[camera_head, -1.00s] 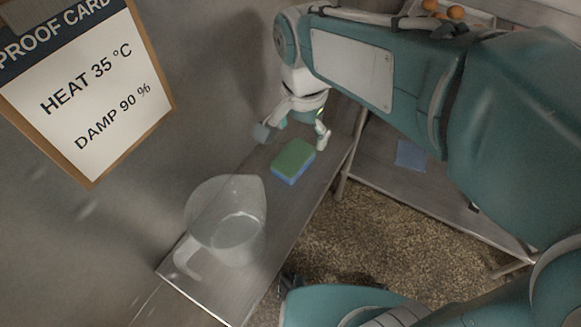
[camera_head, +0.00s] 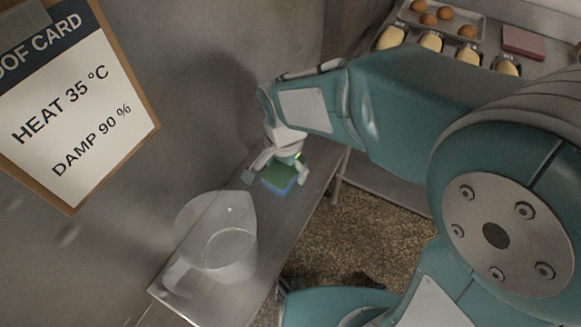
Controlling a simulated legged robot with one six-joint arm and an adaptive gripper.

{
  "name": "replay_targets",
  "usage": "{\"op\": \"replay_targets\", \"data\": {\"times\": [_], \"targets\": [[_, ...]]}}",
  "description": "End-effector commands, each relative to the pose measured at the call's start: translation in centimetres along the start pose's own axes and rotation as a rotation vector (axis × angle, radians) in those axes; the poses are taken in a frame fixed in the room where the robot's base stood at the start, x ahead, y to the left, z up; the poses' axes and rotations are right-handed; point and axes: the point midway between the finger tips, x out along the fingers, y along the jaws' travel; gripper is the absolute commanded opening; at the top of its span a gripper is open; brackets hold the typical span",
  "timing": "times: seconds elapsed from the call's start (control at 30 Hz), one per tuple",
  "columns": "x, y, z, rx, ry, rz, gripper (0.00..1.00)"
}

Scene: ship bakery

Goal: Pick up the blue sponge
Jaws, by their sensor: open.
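The blue sponge (camera_head: 280,181) has a green top layer and a blue lower layer. It lies flat on the narrow metal bench (camera_head: 308,205), near the wall. My gripper (camera_head: 274,178) is open, with one finger at the left of the sponge and the other at its right. The gripper body hides the sponge's far part. I cannot tell whether the fingers touch it.
A clear jug (camera_head: 230,255) stands on the bench in front of the sponge. A card (camera_head: 75,110) hangs on the left wall. Trays with rolls, loaves (camera_head: 430,41) and a pink block (camera_head: 524,42) are at the back right.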

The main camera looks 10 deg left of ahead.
Motion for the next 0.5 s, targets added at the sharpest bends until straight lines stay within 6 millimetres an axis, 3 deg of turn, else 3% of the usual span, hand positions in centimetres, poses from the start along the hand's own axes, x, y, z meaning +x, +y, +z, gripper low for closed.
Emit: {"op": "replay_targets", "data": {"times": [0.2,0.27,0.37,0.5], "targets": [[0.09,0.0,-0.02,0.0,0.0,-0.001,1.0],[0.08,0.0,-0.02,0.0,0.0,-0.001,0.82],[0.08,0.0,-0.02,0.0,0.0,-0.001,0.68],[0.08,0.01,-0.01,0.0,0.0,0.0,0.66]]}}
